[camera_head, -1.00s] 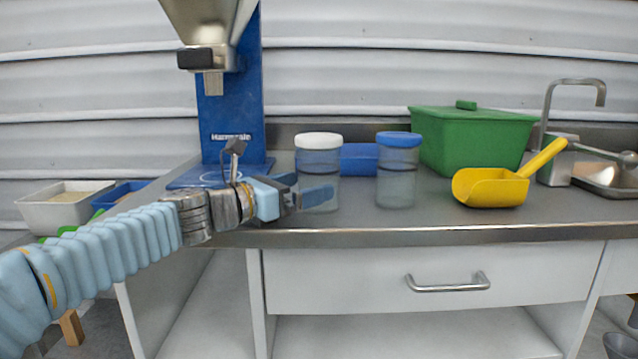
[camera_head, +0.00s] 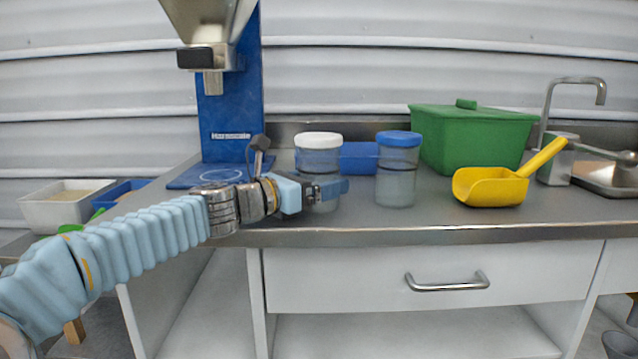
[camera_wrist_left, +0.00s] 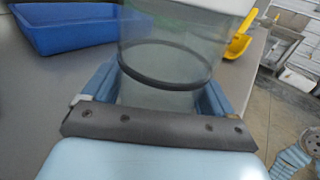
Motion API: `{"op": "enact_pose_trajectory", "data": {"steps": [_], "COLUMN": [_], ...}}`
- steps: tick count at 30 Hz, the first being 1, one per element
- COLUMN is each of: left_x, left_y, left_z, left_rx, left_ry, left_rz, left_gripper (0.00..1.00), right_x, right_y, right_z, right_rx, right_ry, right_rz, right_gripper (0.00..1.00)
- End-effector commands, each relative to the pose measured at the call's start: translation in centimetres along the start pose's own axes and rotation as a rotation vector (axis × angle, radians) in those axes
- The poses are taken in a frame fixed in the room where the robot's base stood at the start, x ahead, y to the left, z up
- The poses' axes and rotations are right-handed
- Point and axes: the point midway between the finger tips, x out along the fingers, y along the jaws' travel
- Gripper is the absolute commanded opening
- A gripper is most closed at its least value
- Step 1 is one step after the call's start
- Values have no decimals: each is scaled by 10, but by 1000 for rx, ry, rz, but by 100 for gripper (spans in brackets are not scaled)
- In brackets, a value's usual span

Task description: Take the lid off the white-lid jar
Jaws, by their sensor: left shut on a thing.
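The white-lid jar (camera_head: 318,160) is a clear jar standing upright on the counter, with its white lid (camera_head: 318,140) on top. My left gripper (camera_head: 326,190) is at the lower part of this jar, with its blue fingers shut around the body. In the left wrist view the jar (camera_wrist_left: 165,65) stands between the two fingers (camera_wrist_left: 160,92), a dark band around its middle. The lid shows only as a white edge at the top of that view.
A blue-lid jar (camera_head: 397,170) stands just right of the white-lid jar. A blue tray (camera_head: 359,158) lies behind them. A green lidded bin (camera_head: 470,138) and a yellow scoop (camera_head: 490,188) are further right. A blue hopper stand (camera_head: 228,120) rises at the left.

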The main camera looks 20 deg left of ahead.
Motion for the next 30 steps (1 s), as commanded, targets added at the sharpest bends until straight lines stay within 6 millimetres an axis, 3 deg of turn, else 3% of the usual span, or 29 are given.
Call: {"op": "enact_pose_trajectory", "data": {"steps": [8,11,21,25,30], "left_x": [0,0,0,0,0], "left_y": [0,-1,0,0,0], "left_z": [21,41,141,164,179], "left_rx": [1,3,3,1,1], "left_ry": [-2,-2,-3,-2,0], "left_rz": [0,-1,0,0,0], "left_gripper": [53,53,53,53,53], "right_x": [-13,-26,-78,-90,-98], "right_y": [-4,-7,-44,-53,-55], "right_z": [-1,-2,8,10,10], "right_rx": [1,1,-22,-29,-30], "right_ry": [2,5,-23,-30,-30], "right_rz": [2,4,-20,-27,-27], "right_gripper": [43,43,43,43,43]}}
